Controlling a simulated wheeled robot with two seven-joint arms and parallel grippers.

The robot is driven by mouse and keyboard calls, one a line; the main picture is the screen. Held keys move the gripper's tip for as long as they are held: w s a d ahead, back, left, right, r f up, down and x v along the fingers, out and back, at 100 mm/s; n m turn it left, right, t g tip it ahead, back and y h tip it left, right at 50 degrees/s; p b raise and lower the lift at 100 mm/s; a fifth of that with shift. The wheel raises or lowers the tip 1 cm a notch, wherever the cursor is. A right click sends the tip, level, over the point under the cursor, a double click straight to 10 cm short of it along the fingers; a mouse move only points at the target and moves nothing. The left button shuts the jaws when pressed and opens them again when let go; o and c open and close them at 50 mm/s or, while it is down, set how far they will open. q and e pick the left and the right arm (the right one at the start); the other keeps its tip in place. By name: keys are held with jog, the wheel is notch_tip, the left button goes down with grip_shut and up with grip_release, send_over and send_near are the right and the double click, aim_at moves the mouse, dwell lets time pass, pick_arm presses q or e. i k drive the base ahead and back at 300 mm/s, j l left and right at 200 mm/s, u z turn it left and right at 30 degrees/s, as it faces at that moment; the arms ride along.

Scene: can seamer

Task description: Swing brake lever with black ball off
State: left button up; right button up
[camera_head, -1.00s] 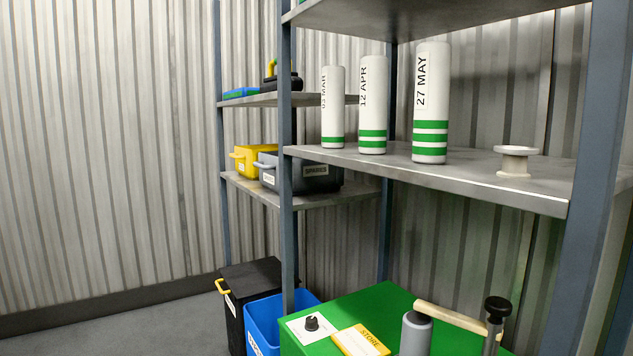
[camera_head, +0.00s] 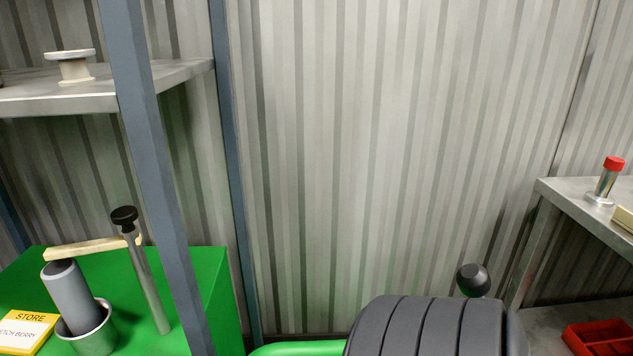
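A black ball (camera_head: 473,280) shows at the lower right of the head view, just above and behind a dark, ribbed, rounded body (camera_head: 435,325). The lever under the ball is hidden by that body, so its angle cannot be seen. A green curved bar (camera_head: 300,349) runs left from the ribbed body at the bottom edge. Neither of my grippers is in view.
At left, a green box (camera_head: 215,270) carries a grey cylinder in a metal cup (camera_head: 88,335), a metal rod with a black cap (camera_head: 124,216) and a yellow STORE card (camera_head: 28,325). A blue-grey post (camera_head: 150,150) stands before it. At right, a metal table (camera_head: 570,192) holds a red-capped cylinder (camera_head: 607,182).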

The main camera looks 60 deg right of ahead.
aim_at(473, 280)
jog(key=k+l+z, duration=0.15)
jog(key=k+z, duration=0.2)
jog(key=k, duration=0.3)
jog(key=z, duration=0.4)
jog(key=i+z, duration=0.1)
jog(key=z, duration=0.7)
jog(key=i+z, duration=0.1)
jog(key=z, duration=0.3)
